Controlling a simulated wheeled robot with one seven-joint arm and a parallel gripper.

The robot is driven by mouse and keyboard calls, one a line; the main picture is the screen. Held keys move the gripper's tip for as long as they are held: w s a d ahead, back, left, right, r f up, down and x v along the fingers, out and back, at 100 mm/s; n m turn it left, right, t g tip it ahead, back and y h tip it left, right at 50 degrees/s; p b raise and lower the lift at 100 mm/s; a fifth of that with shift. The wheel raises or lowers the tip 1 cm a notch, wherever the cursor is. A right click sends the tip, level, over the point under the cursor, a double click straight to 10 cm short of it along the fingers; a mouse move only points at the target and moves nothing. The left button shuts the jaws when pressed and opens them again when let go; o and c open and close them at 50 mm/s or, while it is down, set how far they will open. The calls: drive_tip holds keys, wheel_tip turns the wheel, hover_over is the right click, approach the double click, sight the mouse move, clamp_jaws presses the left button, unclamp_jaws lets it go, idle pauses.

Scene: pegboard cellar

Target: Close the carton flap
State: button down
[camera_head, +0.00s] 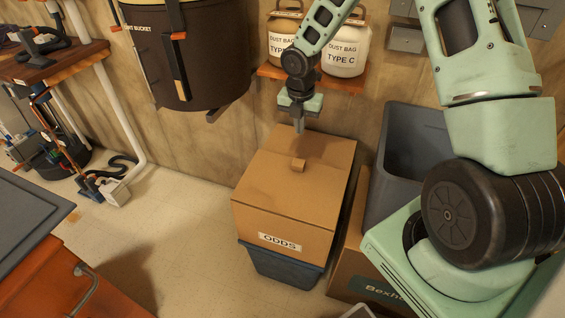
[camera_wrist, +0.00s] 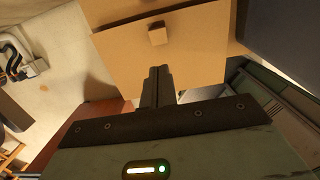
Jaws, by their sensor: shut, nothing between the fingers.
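The carton (camera_head: 283,225) is a brown box labelled ODDS. Its top flap (camera_head: 275,185) lies nearly level across the top, with a small tab (camera_head: 298,165) standing on it. The flap (camera_wrist: 185,45) and tab (camera_wrist: 157,34) also show in the wrist view. My gripper (camera_head: 301,131) points down at the carton's far edge, its fingers together and empty. In the wrist view the fingertips (camera_wrist: 160,72) overlap the flap's near part; I cannot tell whether they touch it.
A grey bin (camera_head: 412,150) and another brown box (camera_head: 345,265) stand close at the right. A shelf with dust bag jars (camera_head: 345,55) is behind my gripper. Floor at the left (camera_head: 180,215) is clear.

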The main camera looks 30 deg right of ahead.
sight(300, 163)
drive_tip(key=f, duration=0.8)
drive_tip(key=f+b, duration=0.1)
drive_tip(key=f, duration=0.3)
drive_tip(key=shift+w+d+f, duration=0.35)
drive_tip(key=shift+f, duration=0.6)
drive_tip(key=shift+w+d+f, duration=0.1)
drive_tip(key=shift+d+f, duration=0.1)
drive_tip(key=shift+f, duration=0.35)
drive_tip(key=shift+w+d+f, duration=0.1)
drive_tip(key=shift+d+f, duration=0.05)
drive_tip(key=shift+f, duration=0.35)
